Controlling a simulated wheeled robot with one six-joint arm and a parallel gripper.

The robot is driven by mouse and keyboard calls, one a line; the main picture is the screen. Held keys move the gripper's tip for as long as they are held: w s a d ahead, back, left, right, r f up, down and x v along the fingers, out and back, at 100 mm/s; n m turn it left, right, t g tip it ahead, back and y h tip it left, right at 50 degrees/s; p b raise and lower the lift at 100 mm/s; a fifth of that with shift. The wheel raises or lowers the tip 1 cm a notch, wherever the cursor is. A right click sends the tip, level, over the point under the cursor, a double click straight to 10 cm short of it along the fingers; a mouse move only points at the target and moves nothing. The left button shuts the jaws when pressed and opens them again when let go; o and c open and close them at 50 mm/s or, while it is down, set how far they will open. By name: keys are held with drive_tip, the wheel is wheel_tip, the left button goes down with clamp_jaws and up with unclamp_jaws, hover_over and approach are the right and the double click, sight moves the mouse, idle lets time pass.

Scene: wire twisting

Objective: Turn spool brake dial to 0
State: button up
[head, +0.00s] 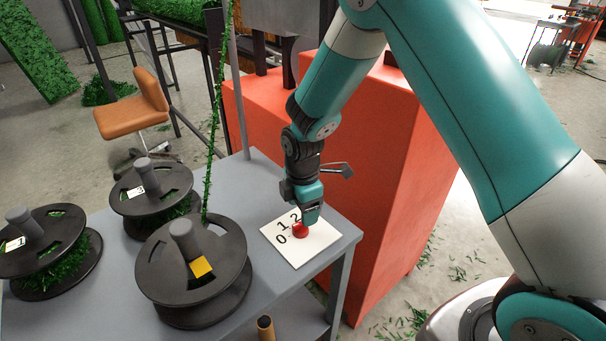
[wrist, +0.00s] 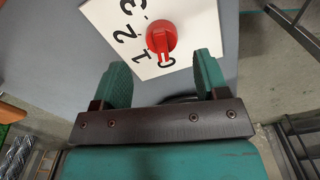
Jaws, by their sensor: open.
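The red brake dial (head: 300,231) sits on a white plate (head: 318,245) with black numbers, on the grey table. In the wrist view the dial (wrist: 161,38) shows its raised bar running down the picture, with its lower end at the 0 (wrist: 167,62). The 1, 2 and part of the 3 show to its left. My gripper (wrist: 162,62) is open and empty, its two teal fingers apart. The dial shows beyond the fingertips, not held. In the head view my gripper (head: 309,215) is just above the dial and hides part of the plate.
A black spool (head: 160,270) with a yellow tag stands left of the plate on the grey table (head: 255,185). Two more spools stand farther left. A green wire rises from behind the near spool. A large orange cabinet (head: 400,190) stands behind the table.

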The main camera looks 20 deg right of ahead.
wheel_tip(320, 180, up, 12)
drive_tip(key=shift+f, duration=0.2)
idle(0.4)
